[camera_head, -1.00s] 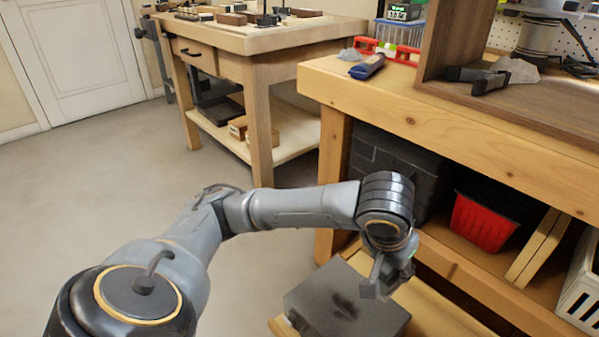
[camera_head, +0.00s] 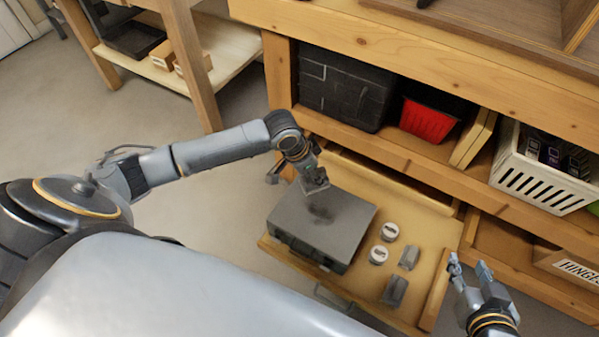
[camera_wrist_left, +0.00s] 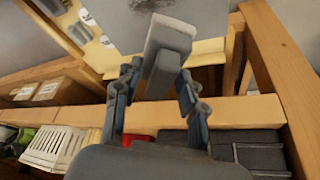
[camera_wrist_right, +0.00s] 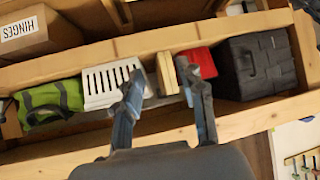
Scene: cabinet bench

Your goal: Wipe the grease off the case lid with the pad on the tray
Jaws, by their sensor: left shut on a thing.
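The grey case (camera_head: 300,228) lies flat in the pulled-out wooden tray (camera_head: 415,290). A dark grease smudge (camera_head: 322,211) shows on its lid, and part of the lid also shows in the left wrist view (camera_wrist_left: 118,22). My left gripper (camera_head: 299,172) is shut on a grey block-like pad (camera_wrist_left: 168,50) and holds it over the back part of the lid, close to the smudge. I cannot tell if the pad touches the lid. My right gripper (camera_head: 468,268) is open and empty, right of the tray; its spread fingers show in the right wrist view (camera_wrist_right: 160,85).
Two white round tins (camera_head: 390,231) and two grey blocks (camera_head: 396,290) stand right of the case. A hinges box (camera_head: 570,262) is at right.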

